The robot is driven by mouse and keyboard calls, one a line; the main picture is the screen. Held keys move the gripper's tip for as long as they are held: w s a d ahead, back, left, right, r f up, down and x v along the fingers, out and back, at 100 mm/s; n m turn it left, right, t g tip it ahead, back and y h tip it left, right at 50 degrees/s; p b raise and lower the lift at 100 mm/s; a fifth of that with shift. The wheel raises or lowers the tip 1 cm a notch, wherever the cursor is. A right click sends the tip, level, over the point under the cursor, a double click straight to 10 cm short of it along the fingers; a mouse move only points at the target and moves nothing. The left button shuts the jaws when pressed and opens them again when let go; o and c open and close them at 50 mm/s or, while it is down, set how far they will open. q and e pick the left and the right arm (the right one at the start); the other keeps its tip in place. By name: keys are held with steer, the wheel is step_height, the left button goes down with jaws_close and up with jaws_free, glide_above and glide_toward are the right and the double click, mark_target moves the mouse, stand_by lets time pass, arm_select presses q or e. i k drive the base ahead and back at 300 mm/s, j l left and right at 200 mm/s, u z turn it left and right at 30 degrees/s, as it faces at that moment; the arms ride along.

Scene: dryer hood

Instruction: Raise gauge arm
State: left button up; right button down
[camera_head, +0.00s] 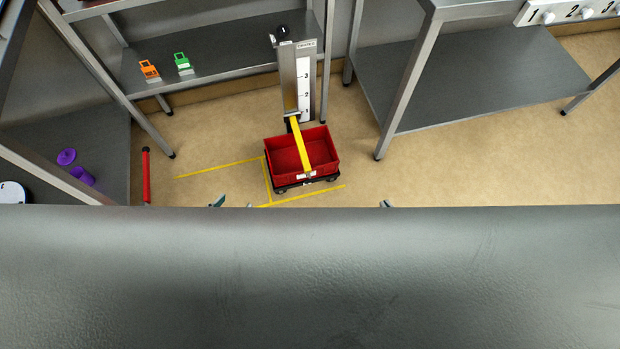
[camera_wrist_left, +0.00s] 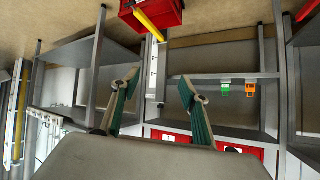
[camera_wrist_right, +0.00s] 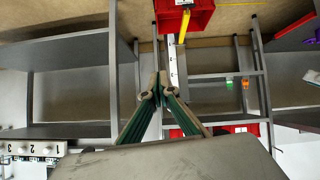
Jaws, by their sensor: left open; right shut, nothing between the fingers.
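The yellow gauge arm (camera_head: 299,143) hangs from the low end of the upright gauge column (camera_head: 304,85), which has a white numbered scale. The arm slants down across the red bin (camera_head: 285,158), its far end at the bin's near rim. It also shows in the left wrist view (camera_wrist_left: 148,23) and right wrist view (camera_wrist_right: 184,26). My left gripper (camera_head: 232,204) is open and empty, in front of the bin to its left. Its spread fingers show in the left wrist view (camera_wrist_left: 154,82). My right gripper (camera_head: 387,204) is shut and empty, right of the bin; its fingertips meet in the right wrist view (camera_wrist_right: 159,82).
The bin stands on a dark wheeled base beside yellow floor lines (camera_head: 222,167). A red post (camera_head: 146,176) stands at left. Metal shelving (camera_head: 220,55) is behind, a metal table (camera_head: 460,85) at right. A grey surface hides the foreground.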

mark_target(293, 118)
steer(key=u, duration=1.2)
steer(key=k+l+u, duration=0.2)
steer(key=l, duration=0.15)
steer(key=k+l+u, duration=0.15)
steer(key=l, duration=0.2)
steer(key=i+l, duration=0.2)
steer(key=i, duration=0.1)
